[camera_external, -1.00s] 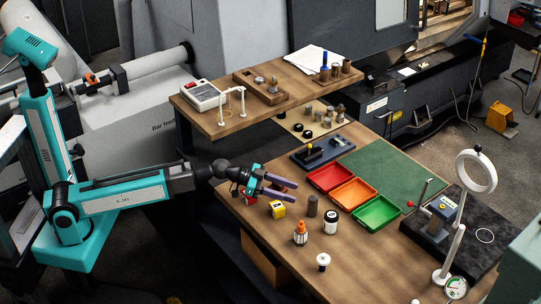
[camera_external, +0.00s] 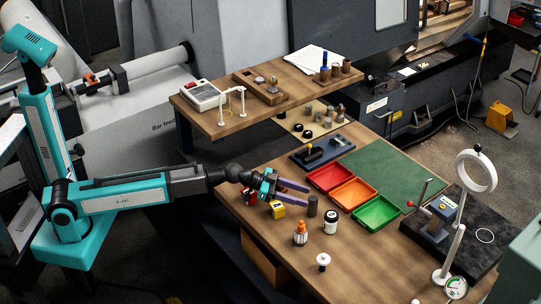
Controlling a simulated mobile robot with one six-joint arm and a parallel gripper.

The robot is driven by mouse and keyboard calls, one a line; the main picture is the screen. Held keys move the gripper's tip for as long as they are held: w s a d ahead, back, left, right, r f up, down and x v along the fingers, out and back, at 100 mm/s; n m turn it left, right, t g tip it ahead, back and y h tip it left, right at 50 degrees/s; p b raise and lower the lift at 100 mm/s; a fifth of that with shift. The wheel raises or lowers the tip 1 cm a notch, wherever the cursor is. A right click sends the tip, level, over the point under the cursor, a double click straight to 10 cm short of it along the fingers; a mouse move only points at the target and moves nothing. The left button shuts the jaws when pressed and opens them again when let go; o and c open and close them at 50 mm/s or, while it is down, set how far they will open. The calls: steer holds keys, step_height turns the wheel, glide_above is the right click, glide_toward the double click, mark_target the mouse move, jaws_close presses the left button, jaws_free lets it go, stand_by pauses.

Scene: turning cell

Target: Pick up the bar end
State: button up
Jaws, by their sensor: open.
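A short dark grey cylinder (camera_external: 312,207), which looks like the bar end, stands upright on the wooden bench (camera_external: 262,236). My gripper (camera_external: 305,198) reaches in from the left with its two purple fingers spread and nothing visible between them. The fingertips are just left of the cylinder in the picture. I cannot tell whether they touch it or how high above the bench they are. The cylinder's lower part is in clear view.
A yellow block (camera_external: 278,210) sits just below my fingers. A white jar with a dark lid (camera_external: 330,222) and an orange-topped bottle (camera_external: 300,234) stand nearby. Red (camera_external: 328,171), orange (camera_external: 354,189) and green (camera_external: 376,206) trays lie to the right. A raised shelf (camera_external: 215,120) is behind.

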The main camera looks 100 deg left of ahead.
mark_target(313, 198)
steer(key=shift+d+p+x, duration=0.2)
steer(key=shift+p+x, duration=0.85)
steer(key=shift+x, duration=1.5)
steer(key=shift+r, duration=0.1)
jaws_close()
